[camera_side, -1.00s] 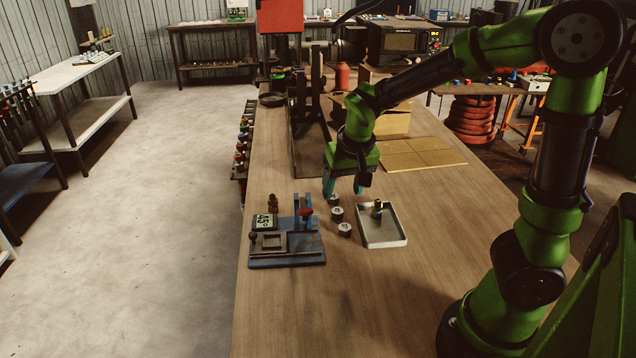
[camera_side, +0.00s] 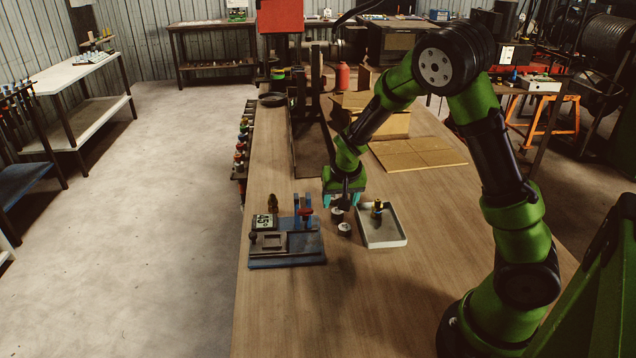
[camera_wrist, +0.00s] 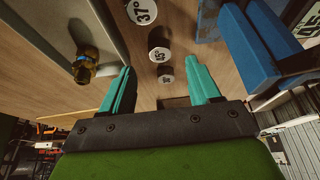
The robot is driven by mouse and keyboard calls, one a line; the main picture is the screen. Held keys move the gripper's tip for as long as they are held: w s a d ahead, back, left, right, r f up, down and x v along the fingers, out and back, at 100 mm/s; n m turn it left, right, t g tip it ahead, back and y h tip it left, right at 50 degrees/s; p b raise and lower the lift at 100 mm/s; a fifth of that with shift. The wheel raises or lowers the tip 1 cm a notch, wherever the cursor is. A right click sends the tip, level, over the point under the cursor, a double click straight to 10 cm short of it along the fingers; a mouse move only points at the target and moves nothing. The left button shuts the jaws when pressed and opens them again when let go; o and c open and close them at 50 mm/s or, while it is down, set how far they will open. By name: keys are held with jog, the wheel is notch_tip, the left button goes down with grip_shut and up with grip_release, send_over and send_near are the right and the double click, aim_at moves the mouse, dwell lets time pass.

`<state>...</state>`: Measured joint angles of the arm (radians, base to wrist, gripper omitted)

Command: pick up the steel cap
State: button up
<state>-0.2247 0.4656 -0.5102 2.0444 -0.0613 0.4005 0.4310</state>
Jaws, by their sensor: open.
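Several short round steel caps with white marked tops stand in a row on the table; I cannot tell which one the task means. The side view shows a middle cap (camera_side: 337,215) and a near cap (camera_side: 344,229); the far one is hidden by my gripper. The wrist view shows a cap marked 37° (camera_wrist: 142,11), one marked 45° (camera_wrist: 160,55) and a smaller-looking one with an unclear mark (camera_wrist: 165,74). My gripper (camera_side: 342,200) points down over the row's far end. Its teal fingers (camera_wrist: 162,88) are apart, with the last cap seen in the gap between them.
A white tray (camera_side: 388,243) with a brass fitting (camera_side: 377,208) stands close on the right. A blue fixture (camera_side: 288,259) with a "45" sign (camera_side: 264,221) stands on the left, a brass piece (camera_side: 273,202) behind it. The table's front is clear.

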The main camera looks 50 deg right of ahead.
aim_at(337, 210)
jog(key=x, duration=0.5)
grip_shut()
jog(key=shift+r, duration=0.15)
